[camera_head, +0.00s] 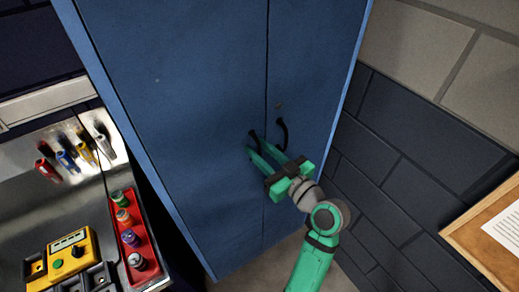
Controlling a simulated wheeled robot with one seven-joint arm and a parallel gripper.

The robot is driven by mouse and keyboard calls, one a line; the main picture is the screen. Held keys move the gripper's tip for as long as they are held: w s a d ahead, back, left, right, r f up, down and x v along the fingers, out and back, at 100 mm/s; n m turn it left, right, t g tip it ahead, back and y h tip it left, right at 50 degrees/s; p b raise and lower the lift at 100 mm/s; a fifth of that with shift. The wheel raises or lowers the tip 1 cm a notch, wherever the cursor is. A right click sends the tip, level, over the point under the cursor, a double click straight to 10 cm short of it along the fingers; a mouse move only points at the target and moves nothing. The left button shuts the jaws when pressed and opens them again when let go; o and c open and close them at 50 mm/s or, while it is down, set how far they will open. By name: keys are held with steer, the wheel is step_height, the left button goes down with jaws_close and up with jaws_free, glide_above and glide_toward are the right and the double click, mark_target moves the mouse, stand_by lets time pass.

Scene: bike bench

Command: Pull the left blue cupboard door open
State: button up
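The blue cupboard (185,60) fills the middle of the view. Its left door (190,125) and right door (315,60) meet at a dark vertical seam and look closed. The left door's black handle (252,134) is beside the seam. The right door's curved black handle (283,133) is just right of the seam. My green gripper (256,145) is at the left handle, its two fingers a little apart. The handle's lower part is hidden at the fingertips, so I cannot tell whether they touch it.
A metal workbench stands left of the cupboard, with a red tray (150,265) of small bottles, a yellow device (70,254) and colored-handled tools (67,161). A brick wall (400,150) and a framed board (480,245) are on the right.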

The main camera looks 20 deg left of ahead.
jaws_close()
stand_by(1.3)
